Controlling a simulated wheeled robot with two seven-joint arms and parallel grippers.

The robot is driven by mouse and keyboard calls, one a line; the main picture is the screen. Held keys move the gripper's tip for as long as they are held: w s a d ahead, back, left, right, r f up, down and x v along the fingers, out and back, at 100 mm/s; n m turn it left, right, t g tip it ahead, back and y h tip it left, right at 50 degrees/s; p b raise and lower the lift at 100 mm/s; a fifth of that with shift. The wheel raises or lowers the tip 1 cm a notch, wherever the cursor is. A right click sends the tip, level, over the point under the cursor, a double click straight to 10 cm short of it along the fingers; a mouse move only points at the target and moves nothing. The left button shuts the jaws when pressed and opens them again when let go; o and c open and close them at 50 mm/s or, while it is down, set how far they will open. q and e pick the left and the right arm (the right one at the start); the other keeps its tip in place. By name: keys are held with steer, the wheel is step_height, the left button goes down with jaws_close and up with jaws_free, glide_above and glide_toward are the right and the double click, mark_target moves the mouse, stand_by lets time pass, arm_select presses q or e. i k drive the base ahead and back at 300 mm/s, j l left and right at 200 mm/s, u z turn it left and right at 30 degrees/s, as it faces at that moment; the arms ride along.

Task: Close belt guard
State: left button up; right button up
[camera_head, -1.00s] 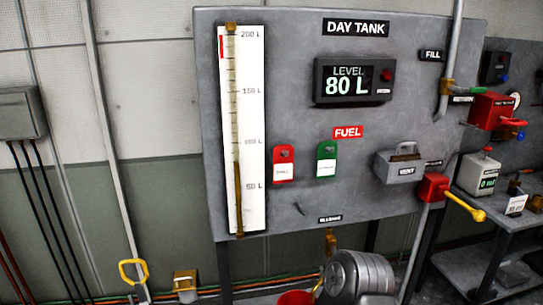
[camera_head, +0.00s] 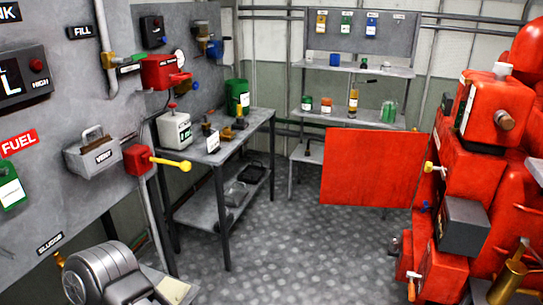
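A flat red panel (camera_head: 370,168), which looks like the belt guard, stands upright in the right half of the head view. Its right edge is beside the red engine (camera_head: 490,130), and it sticks out to the left over the floor, so it looks swung open. A small yellow-tipped lever (camera_head: 433,167) shows by its right edge. Whether a hinge joins the panel to the engine cannot be made out. Neither of my grippers is in view.
A grey workbench (camera_head: 262,121) with a white canister (camera_head: 174,129) stands left of centre. Shelves (camera_head: 345,117) with cans stand behind the panel. A grey motor-like unit (camera_head: 103,272) is at bottom left. The patterned floor (camera_head: 290,262) between is clear.

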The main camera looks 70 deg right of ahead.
mark_target(369, 168)
steer(key=z, duration=3.65)
steer(key=i+j, duration=0.55)
steer(key=i, duration=0.15)
steer(key=i+j, duration=0.6)
steer(key=i, duration=0.15)
steer(key=i+j, duration=0.55)
steer(key=i, duration=0.15)
steer(key=i+j, duration=0.6)
steer(key=i+u, duration=0.05)
steer(key=i, duration=0.05)
